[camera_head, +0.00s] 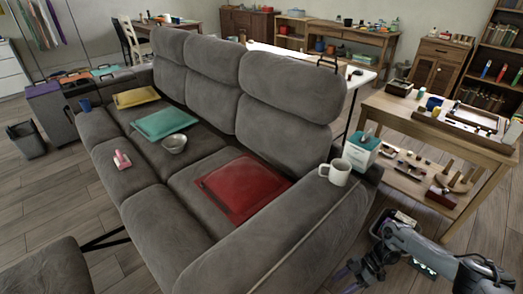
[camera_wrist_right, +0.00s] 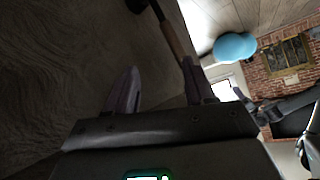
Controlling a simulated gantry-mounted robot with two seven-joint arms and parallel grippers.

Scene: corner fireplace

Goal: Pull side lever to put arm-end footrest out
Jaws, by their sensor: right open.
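The grey three-seat sofa (camera_head: 150,210) fills the middle of the head view, its near arm (camera_head: 285,235) towards me. The outer side of that arm is hidden in the head view. My right gripper (camera_head: 352,276) is low beside it. In the right wrist view its fingers (camera_wrist_right: 160,68) are open, facing dark grey fabric. A brown rod-like lever (camera_wrist_right: 168,28) with a dark base runs down towards the right finger; I cannot tell whether they touch. A grey padded piece (camera_head: 40,268) with a black bar (camera_head: 104,240) stands out at lower left in the head view. My left gripper is out of view.
A white mug (camera_head: 336,173) and tissue box (camera_head: 362,150) stand by the near arm. A wooden table (camera_head: 430,120) with tools stands right.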

